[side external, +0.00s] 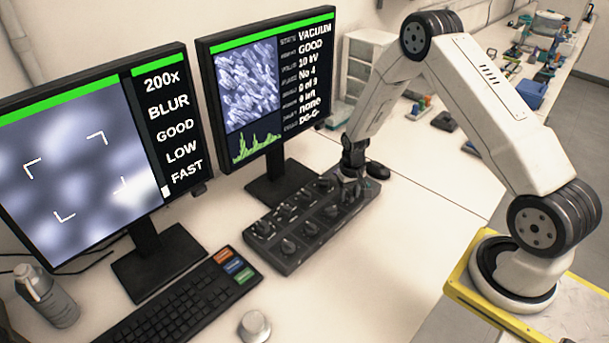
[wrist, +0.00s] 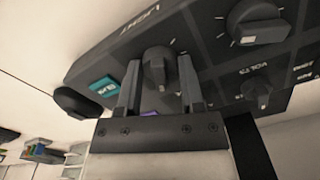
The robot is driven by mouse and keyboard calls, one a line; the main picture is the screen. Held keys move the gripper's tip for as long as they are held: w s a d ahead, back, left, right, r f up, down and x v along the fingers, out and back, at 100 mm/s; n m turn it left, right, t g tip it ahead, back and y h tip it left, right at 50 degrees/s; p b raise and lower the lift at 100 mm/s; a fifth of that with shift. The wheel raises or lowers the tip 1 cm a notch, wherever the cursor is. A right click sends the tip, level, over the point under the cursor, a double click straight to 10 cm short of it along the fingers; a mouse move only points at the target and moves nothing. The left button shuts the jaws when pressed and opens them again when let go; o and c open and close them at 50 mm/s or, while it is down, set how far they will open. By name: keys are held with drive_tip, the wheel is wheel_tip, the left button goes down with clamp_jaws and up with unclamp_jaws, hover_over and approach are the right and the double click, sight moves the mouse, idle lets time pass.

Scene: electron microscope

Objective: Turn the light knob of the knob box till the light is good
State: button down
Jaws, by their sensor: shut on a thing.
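The dark knob box (side external: 318,243) lies on the white table in front of the right monitor, with several black knobs on top. My gripper (side external: 352,172) points down at the box's far right end. In the wrist view my gripper (wrist: 160,66) has its two fingers on either side of a dark knob (wrist: 158,60) next to the word LIGHT, shut on it. The left monitor (side external: 85,160) shows a blurry grey picture with corner marks and the words 200x, BLUR, GOOD, LOW and FAST. In the side view the arm hides the gripped knob.
The right monitor (side external: 262,95) stands close behind the box. A keyboard (side external: 185,305) is at the front left.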

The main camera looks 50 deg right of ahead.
sight(349, 192)
drive_tip(key=shift+w, duration=0.1)
idle(0.3)
drive_tip(key=shift+c, duration=1.2)
unclamp_jaws()
drive_tip(key=shift+r, duration=0.1)
drive_tip(key=shift+r, duration=3.85)
